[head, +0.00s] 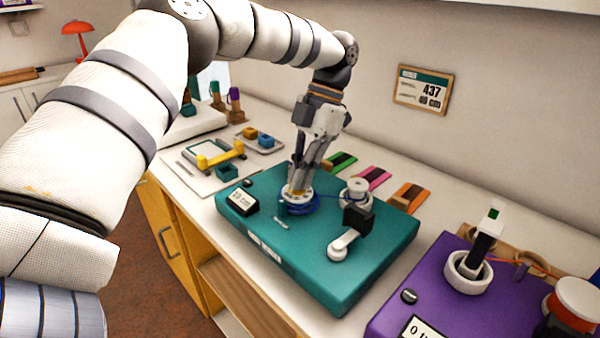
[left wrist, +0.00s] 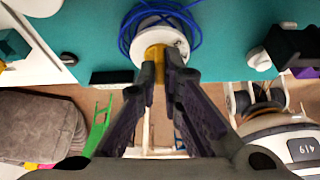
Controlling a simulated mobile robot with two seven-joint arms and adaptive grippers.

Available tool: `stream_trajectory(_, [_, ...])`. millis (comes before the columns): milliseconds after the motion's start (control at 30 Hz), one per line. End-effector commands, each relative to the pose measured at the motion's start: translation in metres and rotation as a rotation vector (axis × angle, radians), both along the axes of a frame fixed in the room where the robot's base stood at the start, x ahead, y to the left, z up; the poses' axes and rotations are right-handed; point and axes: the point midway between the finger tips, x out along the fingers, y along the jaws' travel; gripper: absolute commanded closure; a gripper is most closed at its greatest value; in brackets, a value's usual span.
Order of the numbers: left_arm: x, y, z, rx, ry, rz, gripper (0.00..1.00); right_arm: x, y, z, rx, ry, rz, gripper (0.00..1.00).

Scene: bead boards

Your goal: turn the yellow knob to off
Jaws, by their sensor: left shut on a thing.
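The yellow knob (left wrist: 155,54) sits on a round white dial (left wrist: 176,40) on the teal board (head: 262,205). A blue cable (left wrist: 128,36) lies coiled around the dial. My left gripper (left wrist: 160,74) points down at the knob, with its two dark fingertips closed on it from both sides. In the head view, my left gripper (head: 298,184) reaches the dial from above, and its fingers hide most of the knob. The dial's markings are too small to read. My right gripper is not in view.
On the teal board, a white post with a black block (head: 358,217) and a white lever (head: 343,243) stand right of the gripper. A purple board (head: 382,318) lies at the right. Green, pink and orange strips (head: 408,195) lie behind. A tray (head: 262,148) sits at the back left.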

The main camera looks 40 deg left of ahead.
Motion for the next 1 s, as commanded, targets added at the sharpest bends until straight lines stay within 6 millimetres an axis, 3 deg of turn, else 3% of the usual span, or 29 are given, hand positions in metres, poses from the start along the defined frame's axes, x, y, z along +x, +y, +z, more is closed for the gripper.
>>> stream_trajectory(700, [0.0006, 0.0007, 0.0009, 0.001, -0.004, 0.079, 1.0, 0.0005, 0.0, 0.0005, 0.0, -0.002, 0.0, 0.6])
stream_trajectory(800, [0.0006, 0.0007, 0.0009, 0.001, -0.004, 0.079, 0.74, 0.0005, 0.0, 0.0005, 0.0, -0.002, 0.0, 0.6])
stream_trajectory(1000, [0.0004, 0.0005, 0.0005, 0.001, -0.002, 0.078, 0.72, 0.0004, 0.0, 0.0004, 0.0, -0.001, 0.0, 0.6])
